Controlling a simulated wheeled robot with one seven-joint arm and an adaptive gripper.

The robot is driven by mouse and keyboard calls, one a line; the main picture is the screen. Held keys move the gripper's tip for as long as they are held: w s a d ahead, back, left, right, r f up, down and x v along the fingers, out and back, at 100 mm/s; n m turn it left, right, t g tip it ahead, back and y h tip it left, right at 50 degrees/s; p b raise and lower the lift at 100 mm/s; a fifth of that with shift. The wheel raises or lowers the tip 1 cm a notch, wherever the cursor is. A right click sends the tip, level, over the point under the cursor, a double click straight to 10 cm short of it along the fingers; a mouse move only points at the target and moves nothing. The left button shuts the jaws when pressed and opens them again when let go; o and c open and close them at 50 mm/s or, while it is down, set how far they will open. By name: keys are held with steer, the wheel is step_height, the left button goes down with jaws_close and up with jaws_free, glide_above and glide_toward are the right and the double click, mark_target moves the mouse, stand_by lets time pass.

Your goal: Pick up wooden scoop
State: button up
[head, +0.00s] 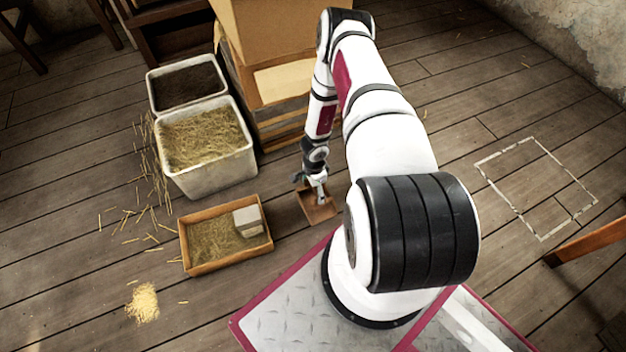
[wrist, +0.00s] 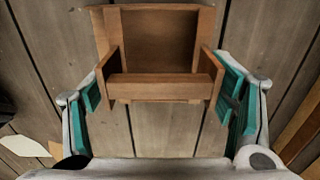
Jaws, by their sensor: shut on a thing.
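The wooden scoop (head: 317,208) is a brown, open box-like piece at the end of my arm in the head view, right of the shallow wooden tray. In the wrist view the scoop (wrist: 158,87) fills the upper middle, with its open inside and a crossbar at the near end. My gripper (head: 316,184) is shut on the scoop. In the wrist view the teal finger pads of my gripper (wrist: 162,92) press on its left and right side walls. I cannot tell whether the scoop touches the floor or hangs just above it.
A shallow wooden tray (head: 200,267) holds straw-like material and a pale block (head: 247,221). A white bin (head: 207,180) of straw and a bin of dark material (head: 187,87) stand behind. Cardboard boxes (head: 262,50) stand beside them. A taped outline (head: 497,207) marks clear floor at right.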

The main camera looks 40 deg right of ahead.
steer(key=s+a+r+p, duration=0.1)
steer(key=s+a+p, duration=0.3)
steer(key=s+a, duration=0.3)
steer(key=s, duration=0.2)
steer(key=shift+s+r, duration=0.15)
steer(key=shift+s, duration=0.2)
